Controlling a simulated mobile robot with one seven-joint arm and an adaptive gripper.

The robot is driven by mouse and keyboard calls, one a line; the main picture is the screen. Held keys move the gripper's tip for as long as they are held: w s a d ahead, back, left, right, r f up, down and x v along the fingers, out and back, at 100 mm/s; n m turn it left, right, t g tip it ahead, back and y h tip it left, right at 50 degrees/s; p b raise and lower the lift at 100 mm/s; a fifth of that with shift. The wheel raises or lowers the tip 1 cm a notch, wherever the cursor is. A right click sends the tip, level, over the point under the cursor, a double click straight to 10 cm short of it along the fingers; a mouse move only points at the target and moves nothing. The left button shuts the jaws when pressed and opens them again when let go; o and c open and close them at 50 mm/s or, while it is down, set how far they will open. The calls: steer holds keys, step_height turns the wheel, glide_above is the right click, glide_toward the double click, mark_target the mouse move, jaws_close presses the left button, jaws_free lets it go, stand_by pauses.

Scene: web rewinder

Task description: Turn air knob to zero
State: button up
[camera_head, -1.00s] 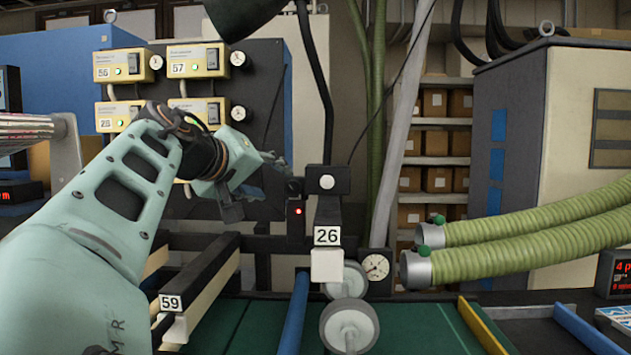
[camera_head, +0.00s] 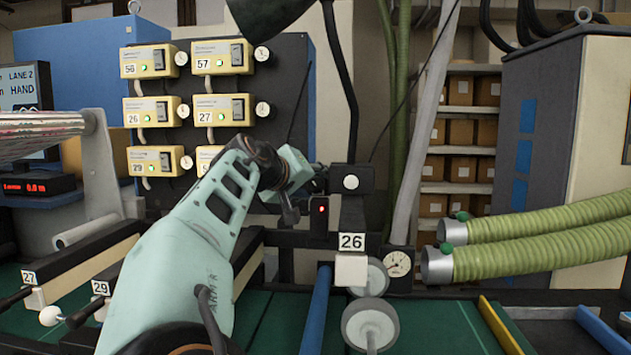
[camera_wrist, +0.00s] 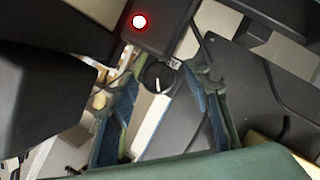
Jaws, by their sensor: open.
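In the wrist view a small round black knob (camera_wrist: 158,77) with a white pointer line sits below a black box with a lit red light (camera_wrist: 139,21). I cannot read any scale on it. My gripper (camera_wrist: 160,88) is open, its two blue-grey fingers to the left and right of the knob in the picture, with nothing between them held. Whether they touch the knob cannot be told. The knob cannot be made out there.
A round gauge (camera_head: 398,263) and white rollers (camera_head: 370,322) stand right of the station. Green ribbed hoses (camera_head: 540,240) lie farther right. Yellow control boxes (camera_head: 222,57) hang on a dark panel at the back left. A blue bar (camera_head: 315,312) runs in front.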

steer(key=c, duration=1.1)
steer(key=n+h+b, duration=0.1)
steer(key=b, duration=0.2)
steer(key=shift+f+n, duration=0.4)
steer(key=shift+c, duration=0.2)
steer(key=shift+r+n+t+h+b, duration=0.2)
steer(key=shift+n+t+h+b, duration=0.25)
steer(key=shift+n+b, duration=0.4)
steer(key=o, duration=1.1)
steer(key=shift+o, duration=0.2)
steer(key=shift+a, duration=0.1)
steer(key=v, duration=1.2)
